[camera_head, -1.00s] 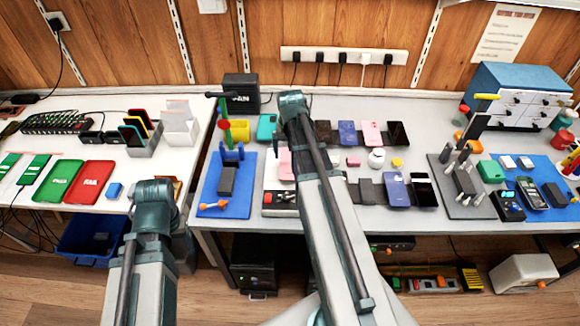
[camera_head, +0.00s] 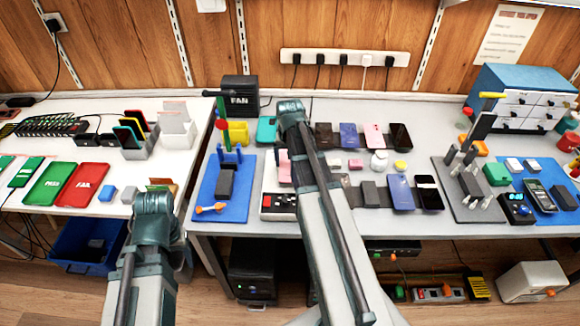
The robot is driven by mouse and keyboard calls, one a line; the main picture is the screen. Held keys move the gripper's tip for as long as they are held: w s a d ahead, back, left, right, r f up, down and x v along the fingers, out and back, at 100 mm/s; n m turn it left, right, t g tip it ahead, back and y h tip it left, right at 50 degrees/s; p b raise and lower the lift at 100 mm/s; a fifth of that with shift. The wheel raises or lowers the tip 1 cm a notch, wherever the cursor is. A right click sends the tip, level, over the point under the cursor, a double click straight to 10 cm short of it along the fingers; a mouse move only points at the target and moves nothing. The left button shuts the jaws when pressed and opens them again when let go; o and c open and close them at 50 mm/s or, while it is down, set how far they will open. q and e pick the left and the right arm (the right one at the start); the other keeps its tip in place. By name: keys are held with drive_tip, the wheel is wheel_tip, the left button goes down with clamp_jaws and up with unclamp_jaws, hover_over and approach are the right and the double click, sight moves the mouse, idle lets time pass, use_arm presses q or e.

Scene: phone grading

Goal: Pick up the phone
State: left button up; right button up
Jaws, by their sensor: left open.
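Several phones lie on the grey table, and I cannot tell which one the task means. A black phone (camera_head: 400,137) is at the back, beside a pink phone (camera_head: 374,136) and a blue phone (camera_head: 349,136). In front are a blue-violet phone (camera_head: 401,192) and a dark-screened phone with a white edge (camera_head: 429,193). My left arm rises at the lower left, its teal joint (camera_head: 155,215) over the gap between the tables. Its finger area is mostly hidden, touching no phone that I can see. My right arm crosses the middle; its gripper does not show.
A blue mat (camera_head: 207,205) with a tool stand lies left of my right arm. A grey stand (camera_head: 455,205) and a blue drawer cabinet (camera_head: 500,82) stand to the right. A red tray (camera_head: 83,185) and green tray (camera_head: 54,184) lie on the left table, above a blue bin (camera_head: 75,255).

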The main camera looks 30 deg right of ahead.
drive_tip(key=c, duration=0.6)
drive_tip(key=shift+c, duration=0.2)
use_arm(q)
drive_tip(key=shift+r, duration=0.15)
use_arm(e)
drive_tip(key=shift+r, duration=0.15)
